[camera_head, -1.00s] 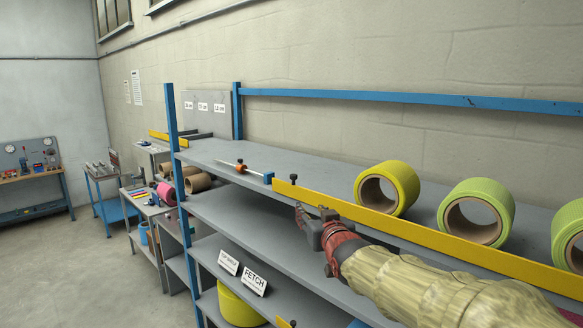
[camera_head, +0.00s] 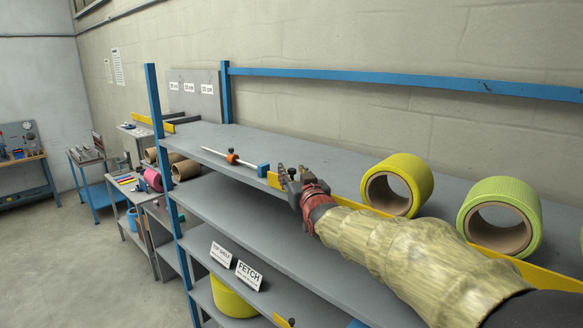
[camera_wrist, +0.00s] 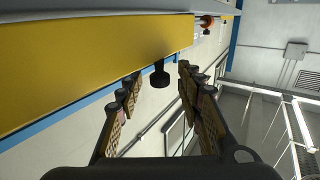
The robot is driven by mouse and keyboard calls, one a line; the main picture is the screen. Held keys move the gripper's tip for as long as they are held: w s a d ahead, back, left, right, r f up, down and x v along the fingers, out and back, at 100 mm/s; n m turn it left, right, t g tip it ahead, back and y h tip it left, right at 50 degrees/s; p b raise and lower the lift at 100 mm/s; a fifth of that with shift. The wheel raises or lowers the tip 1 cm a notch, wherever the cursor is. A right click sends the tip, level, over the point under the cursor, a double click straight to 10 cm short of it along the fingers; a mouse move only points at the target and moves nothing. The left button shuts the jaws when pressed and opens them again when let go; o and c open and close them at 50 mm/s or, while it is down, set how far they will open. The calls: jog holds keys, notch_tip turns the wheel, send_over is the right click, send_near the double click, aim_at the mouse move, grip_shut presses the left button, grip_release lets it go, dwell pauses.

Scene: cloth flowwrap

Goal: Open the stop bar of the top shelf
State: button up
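The yellow stop bar (camera_head: 273,180) runs along the front edge of the top shelf (camera_head: 330,167). In the wrist view the bar (camera_wrist: 90,62) spans the upper left. A black knob (camera_wrist: 159,75) sticks out near the bar's end. My gripper (camera_head: 284,172) is at the left end of the bar, and its fingers hide the knob in the head view. In the wrist view my gripper (camera_wrist: 160,88) is open, with the knob between the fingertips and a gap on both sides. A blue block (camera_head: 263,170) sits on the shelf edge just left of the bar's end.
A rod with an orange collar (camera_head: 232,158) lies left of the blue block. A yellow roll (camera_head: 420,180) and a green roll (camera_head: 530,205) stand on the top shelf behind the bar. A blue post (camera_head: 155,110) rises at the shelf's left end. A FETCH sign (camera_head: 248,275) stands lower down.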

jog(key=shift+w+a, duration=0.25)
jog(key=shift+w, duration=0.45)
jog(key=shift+c, duration=1.2)
grip_shut()
